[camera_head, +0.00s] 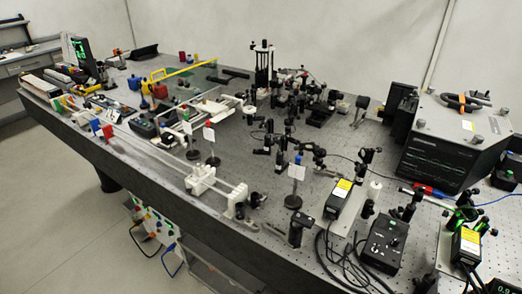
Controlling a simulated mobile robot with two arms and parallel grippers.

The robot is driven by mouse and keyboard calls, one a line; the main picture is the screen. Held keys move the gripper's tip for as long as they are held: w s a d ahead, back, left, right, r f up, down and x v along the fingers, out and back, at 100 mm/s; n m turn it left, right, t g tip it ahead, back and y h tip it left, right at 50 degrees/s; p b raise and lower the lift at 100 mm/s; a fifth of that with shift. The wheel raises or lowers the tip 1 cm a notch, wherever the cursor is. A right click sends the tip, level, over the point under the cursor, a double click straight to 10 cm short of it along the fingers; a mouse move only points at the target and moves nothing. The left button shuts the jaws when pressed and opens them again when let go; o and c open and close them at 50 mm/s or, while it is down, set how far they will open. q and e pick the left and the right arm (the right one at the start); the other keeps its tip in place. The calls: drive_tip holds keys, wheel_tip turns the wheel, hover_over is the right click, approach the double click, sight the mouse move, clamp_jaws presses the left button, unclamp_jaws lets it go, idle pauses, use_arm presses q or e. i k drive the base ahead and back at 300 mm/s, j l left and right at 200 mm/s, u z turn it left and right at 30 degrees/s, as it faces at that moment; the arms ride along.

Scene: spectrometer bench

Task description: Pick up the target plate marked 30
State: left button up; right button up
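Several small pale plates stand on thin posts on the optical bench (340,190). One white plate (296,172) stands right of centre, on a post with a round dark base. Another white plate (209,134) and a similar one (187,128) stand close together left of centre, near the long rails. The plates are too small for me to read any number, so I cannot tell which is marked 30. Neither of my grippers shows in the head view.
Long pale rails (150,148) run along the bench's front left edge. Dark optical mounts (280,155) crowd the middle. A large dark instrument box (455,142) stands at the right. Cables (345,262) lie near the front right edge. A yellow bar (185,70) is at the back left.

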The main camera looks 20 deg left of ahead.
sight(208, 133)
drive_tip(key=i+j+u, duration=0.1)
drive_tip(key=j, duration=0.3)
drive_tip(key=i+j, duration=0.1)
drive_tip(key=j, duration=0.25)
drive_tip(key=i+j+u, duration=0.15)
drive_tip(key=j, duration=0.25)
drive_tip(key=i+j, duration=0.1)
drive_tip(key=j, duration=0.25)
drive_tip(key=i+j+u, duration=0.15)
drive_tip(key=j, duration=0.25)
